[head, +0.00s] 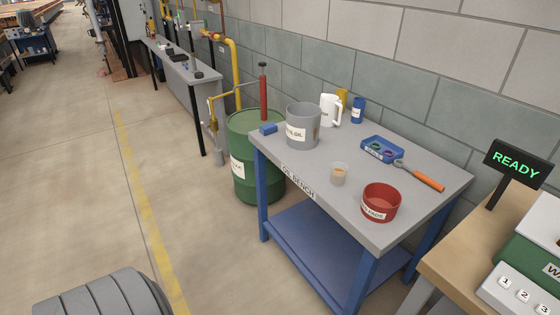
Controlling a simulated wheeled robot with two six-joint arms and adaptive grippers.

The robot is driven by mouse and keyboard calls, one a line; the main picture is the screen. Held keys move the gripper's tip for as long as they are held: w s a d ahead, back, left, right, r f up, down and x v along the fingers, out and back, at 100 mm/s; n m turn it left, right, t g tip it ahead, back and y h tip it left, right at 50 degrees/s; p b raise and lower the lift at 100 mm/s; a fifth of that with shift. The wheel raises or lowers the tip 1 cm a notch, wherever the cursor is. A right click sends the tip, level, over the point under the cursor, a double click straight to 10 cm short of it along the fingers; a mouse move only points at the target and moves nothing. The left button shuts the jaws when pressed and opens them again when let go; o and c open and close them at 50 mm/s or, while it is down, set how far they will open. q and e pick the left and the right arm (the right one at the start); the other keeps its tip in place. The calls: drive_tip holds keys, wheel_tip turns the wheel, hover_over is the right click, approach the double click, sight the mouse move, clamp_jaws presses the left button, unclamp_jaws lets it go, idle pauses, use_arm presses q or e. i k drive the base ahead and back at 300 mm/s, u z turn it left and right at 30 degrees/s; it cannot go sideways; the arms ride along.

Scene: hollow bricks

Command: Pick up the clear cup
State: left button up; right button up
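The clear cup (339,174) stands upright near the front edge of the grey-topped bench (428,202). It is small and see-through, with an orange-tan patch showing at its lower part; I cannot tell if this is liquid or a mark. It stands apart from the red bowl (381,203) to its right and the large grey bucket (303,125) behind it to the left. Neither of my grippers is in view, and nothing is holding the cup.
The bench also holds a blue tray (382,150), an orange-handled tool (427,178), a white jug (330,110), a blue can (358,110) and a blue block (268,129). A green drum (255,160) stands behind left. A wooden table (450,268) is at right.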

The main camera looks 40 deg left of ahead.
sight(338, 170)
drive_tip(key=u, duration=0.1)
drive_tip(key=i, duration=1)
